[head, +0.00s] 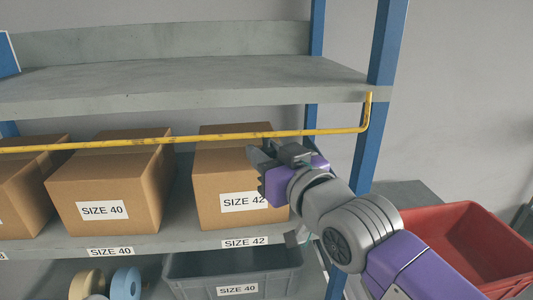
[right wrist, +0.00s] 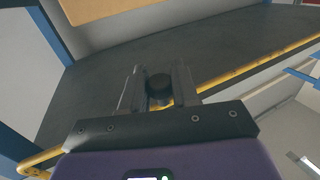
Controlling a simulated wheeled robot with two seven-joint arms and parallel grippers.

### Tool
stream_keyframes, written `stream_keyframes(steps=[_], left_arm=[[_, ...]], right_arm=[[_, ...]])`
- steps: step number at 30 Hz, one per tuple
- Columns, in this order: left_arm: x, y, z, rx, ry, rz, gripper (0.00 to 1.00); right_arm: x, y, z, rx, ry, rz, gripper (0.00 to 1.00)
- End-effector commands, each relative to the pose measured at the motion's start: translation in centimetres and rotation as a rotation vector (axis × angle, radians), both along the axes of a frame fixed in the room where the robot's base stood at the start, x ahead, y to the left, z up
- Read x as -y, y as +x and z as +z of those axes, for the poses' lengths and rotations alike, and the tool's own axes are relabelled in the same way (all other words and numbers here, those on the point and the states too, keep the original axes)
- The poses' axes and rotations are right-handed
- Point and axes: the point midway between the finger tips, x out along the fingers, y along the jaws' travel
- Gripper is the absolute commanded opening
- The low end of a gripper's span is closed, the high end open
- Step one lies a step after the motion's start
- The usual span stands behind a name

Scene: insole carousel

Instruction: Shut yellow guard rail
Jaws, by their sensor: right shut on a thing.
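The yellow guard rail (head: 200,139) runs across the front of the box shelf in the head view, with an upturned right end at the blue post. My right gripper (head: 262,156) is at the rail, in front of the SIZE 42 box. In the right wrist view the rail (right wrist: 255,67) crosses diagonally behind the gripper (right wrist: 158,86). The gripper is shut on a dark round knob (right wrist: 159,88) that sits at the rail. The fingers and palm hide part of the rail there.
Cardboard boxes (head: 105,165) stand on the shelf behind the rail, including the SIZE 42 box (head: 215,165). A blue post (head: 385,45) stands at right. A grey bin (head: 235,270) is below, and a red bin (head: 460,225) stands at lower right.

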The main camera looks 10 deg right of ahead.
Motion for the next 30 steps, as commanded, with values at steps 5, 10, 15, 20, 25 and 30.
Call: stream_keyframes(steps=[5,10,15,20,25,30], left_arm=[[0.0,0.0,0.1,0.0,0.0,0.0,0.0],[0.0,0.0,1.0,0.0,0.0,0.0,0.0],[0.0,0.0,3.0,0.0,0.0,0.0,0.0],[0.0,0.0,5.6,0.0,0.0,0.0,0.0],[0.0,0.0,8.2,0.0,0.0,0.0,0.0],[0.0,0.0,10.5,0.0,0.0,0.0,0.0]], right_arm=[[0.0,-0.1,0.1,-0.003,-0.002,0.0,0.0],[0.0,-0.5,0.4,-0.041,-0.004,0.001,0.0],[0.0,-1.4,0.9,-0.132,-0.004,0.001,0.0],[0.0,-2.6,1.4,-0.253,-0.004,0.001,0.0],[0.0,-3.7,2.0,-0.378,-0.005,0.0,0.0],[0.0,-4.6,2.4,-0.484,-0.003,0.002,0.0]])
